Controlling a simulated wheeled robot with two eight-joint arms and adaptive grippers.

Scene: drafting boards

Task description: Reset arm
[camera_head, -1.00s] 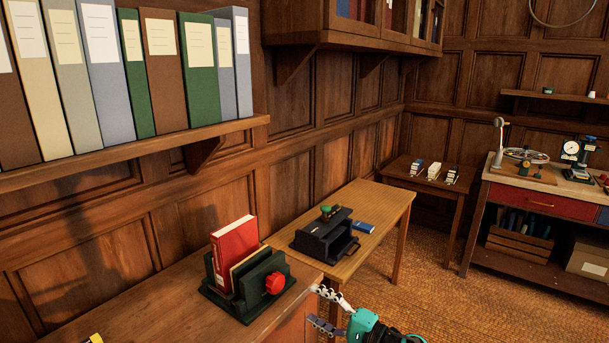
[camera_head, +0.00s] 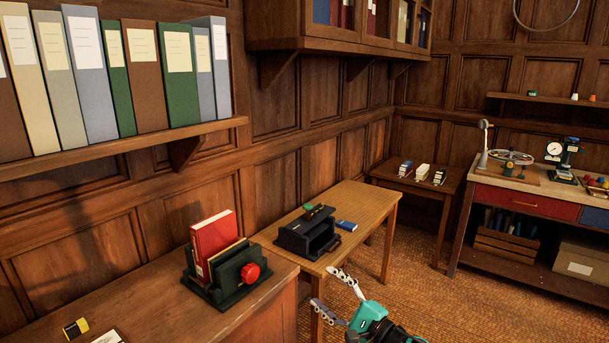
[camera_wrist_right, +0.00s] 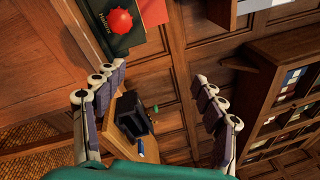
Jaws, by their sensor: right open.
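My right gripper (camera_head: 328,287), with teal body and pale, dark-padded fingers, is at the bottom centre of the head view. It is open and empty, in front of the yellowish wooden table and right of the near desk. In the right wrist view its fingers (camera_wrist_right: 160,74) are spread wide with nothing between them touching the pads. My left gripper is not in view.
A dark green book holder (camera_head: 228,285) with a red book (camera_head: 212,245) and red knob stands on the near desk. A black device (camera_head: 307,234) and blue box (camera_head: 346,226) sit on the wooden table (camera_head: 375,207). Binders line the shelf (camera_head: 120,149). Carpet at right is open.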

